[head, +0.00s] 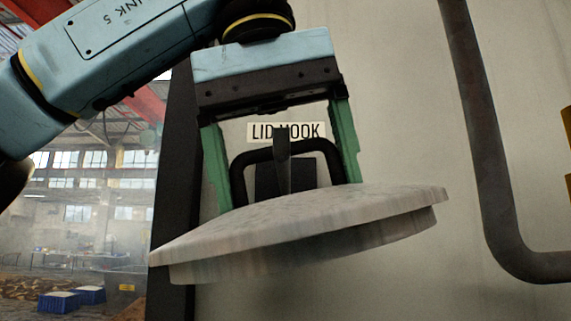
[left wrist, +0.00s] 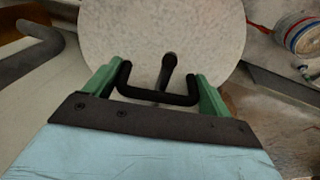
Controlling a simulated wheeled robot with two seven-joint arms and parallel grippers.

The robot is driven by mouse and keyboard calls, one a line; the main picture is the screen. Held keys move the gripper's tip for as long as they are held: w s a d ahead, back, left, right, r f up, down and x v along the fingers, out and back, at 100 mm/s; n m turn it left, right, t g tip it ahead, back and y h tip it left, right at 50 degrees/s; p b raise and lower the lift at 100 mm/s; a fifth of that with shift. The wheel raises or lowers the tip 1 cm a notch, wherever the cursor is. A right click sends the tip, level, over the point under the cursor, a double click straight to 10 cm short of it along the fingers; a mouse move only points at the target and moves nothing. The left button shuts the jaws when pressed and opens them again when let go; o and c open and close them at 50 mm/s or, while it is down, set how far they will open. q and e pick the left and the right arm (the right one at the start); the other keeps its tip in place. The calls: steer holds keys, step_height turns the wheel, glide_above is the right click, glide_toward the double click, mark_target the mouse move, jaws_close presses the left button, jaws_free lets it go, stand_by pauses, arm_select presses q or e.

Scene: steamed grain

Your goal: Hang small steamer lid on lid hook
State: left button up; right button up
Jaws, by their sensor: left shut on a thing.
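The small steamer lid (head: 300,230) is a round, pale, mottled disc with a black bar handle (head: 240,165), tilted with its right side higher in the head view. My left gripper (head: 290,195) is shut on the handle, its green fingers at the handle's two sides. The lid also shows in the left wrist view (left wrist: 205,30), with the gripper (left wrist: 160,90) on its handle. The dark lid hook (head: 282,150) stands on the wall under the "LID HOOK" label (head: 260,131). In both views the hook's prong overlaps the handle; I cannot tell whether they touch. My right gripper is not visible.
A beige wall panel (head: 400,110) stands behind the lid, with a dark edge at its left. A thick, dark bent pipe (head: 487,150) runs down the wall at the right. A round striped container (left wrist: 300,35) shows at the upper right of the left wrist view.

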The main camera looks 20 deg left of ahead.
arm_select(q)
steer(key=o, duration=1.2)
steer(key=shift+r, duration=0.1)
